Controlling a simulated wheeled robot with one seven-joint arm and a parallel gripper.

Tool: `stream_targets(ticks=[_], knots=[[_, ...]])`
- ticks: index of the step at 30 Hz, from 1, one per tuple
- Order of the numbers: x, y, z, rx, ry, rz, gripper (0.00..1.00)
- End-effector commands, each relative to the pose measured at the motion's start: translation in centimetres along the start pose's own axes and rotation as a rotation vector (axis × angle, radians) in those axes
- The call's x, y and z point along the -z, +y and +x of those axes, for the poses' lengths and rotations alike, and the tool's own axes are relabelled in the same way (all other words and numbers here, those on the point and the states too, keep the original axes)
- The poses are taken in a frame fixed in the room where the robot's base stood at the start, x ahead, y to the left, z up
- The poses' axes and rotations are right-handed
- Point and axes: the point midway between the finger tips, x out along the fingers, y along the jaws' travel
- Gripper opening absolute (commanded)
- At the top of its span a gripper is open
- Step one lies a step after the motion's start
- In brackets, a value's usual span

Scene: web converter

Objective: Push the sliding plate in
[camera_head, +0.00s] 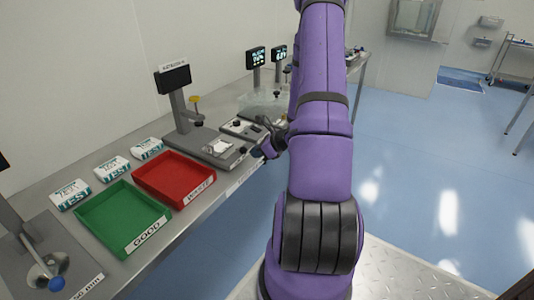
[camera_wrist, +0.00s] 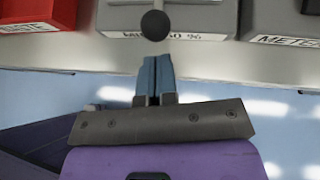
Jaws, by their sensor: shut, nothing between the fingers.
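The sliding plate (camera_head: 222,147) appears as a small light piece on top of the grey tester base beside the red tray in the head view. A round black knob (camera_wrist: 155,25) sticks out at the front of a grey device in the wrist view, above a partly hidden label. I cannot tell for certain that the knob belongs to the plate. My gripper (camera_wrist: 157,62) has its blue fingers shut and empty, with the tips just short of the knob in the picture. In the head view my gripper (camera_head: 262,151) is at the bench's front edge, right of the tester.
A red tray (camera_head: 185,190) labelled WASTE and a green tray (camera_head: 106,228) labelled GOOD stand on the steel bench left of the tester. White TEST boxes (camera_head: 112,168) lie behind them. Devices with displays (camera_head: 256,57) stand further back. The blue floor at right is open.

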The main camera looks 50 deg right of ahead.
Motion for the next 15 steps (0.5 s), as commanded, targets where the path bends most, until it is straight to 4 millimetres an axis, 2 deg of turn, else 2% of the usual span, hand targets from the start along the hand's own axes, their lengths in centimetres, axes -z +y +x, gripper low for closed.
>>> stream_targets(ticks=[6, 15], knots=[[-0.90, 0.00, 0.82, 0.000, 0.001, 0.001, 0.00], [-0.95, 0.00, 0.85, 0.000, 0.001, 0.001, 0.00]])
